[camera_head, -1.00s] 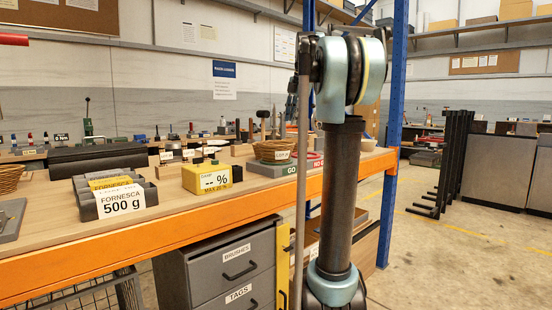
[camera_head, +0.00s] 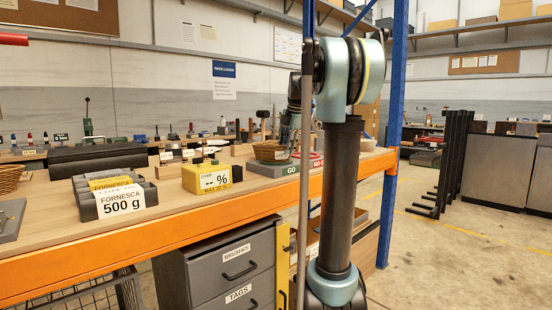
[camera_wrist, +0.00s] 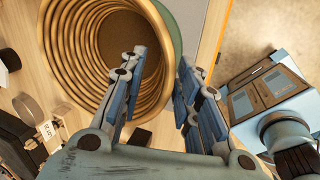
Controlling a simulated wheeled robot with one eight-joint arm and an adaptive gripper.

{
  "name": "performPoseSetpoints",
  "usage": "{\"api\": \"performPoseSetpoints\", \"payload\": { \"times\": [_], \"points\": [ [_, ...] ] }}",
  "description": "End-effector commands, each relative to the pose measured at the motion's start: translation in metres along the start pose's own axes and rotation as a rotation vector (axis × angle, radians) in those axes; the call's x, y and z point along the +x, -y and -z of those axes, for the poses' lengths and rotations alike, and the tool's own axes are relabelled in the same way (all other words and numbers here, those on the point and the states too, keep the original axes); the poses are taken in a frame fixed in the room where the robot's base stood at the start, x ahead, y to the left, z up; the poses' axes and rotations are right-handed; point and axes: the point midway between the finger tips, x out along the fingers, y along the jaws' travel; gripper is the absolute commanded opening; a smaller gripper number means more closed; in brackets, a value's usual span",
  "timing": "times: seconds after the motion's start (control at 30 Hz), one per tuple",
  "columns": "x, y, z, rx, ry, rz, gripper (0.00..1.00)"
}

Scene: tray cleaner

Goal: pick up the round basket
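The round wicker basket (camera_head: 268,152) stands on the bench in the head view, beside the grey GO / NO GO block (camera_head: 264,167). In the wrist view the basket (camera_wrist: 88,88) is large at the upper left, with its ribbed inside and dark bottom showing. My gripper (camera_wrist: 162,60) is open and empty. In the wrist view its left finger overlaps the basket's right wall and its right finger lies outside the rim; I cannot tell whether either touches. In the head view my wrist (camera_head: 294,100) is above the basket's right side, and the fingers are hard to make out.
A second wicker basket (camera_head: 10,178) is at the bench's left end. A yellow display box (camera_head: 207,178) and a grey FORNESCA 500 g tray (camera_head: 86,210) stand along the front. A blue rack post (camera_head: 393,130) rises at the bench's right end. Wooden blocks and tools are behind the basket.

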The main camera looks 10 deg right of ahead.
Motion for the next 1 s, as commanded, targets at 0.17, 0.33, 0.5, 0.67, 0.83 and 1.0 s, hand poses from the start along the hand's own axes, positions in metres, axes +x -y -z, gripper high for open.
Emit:
{"api": "performPoseSetpoints", "payload": {
  "times": [0.17,0.33,0.5,0.67,0.83,1.0],
  "points": [
    [0.017,0.000,0.000,-0.001,0.000,0.000,0.30],
    [0.019,0.000,0.000,-0.001,0.000,0.000,0.30],
    [0.018,0.000,0.000,-0.001,0.000,0.000,0.14],
    [0.018,0.000,0.000,0.000,0.000,0.000,0.00],
    [0.018,0.000,0.000,0.000,0.000,0.000,0.00],
    [0.015,-0.001,0.000,0.000,0.001,-0.001,0.00]
  ]
}}
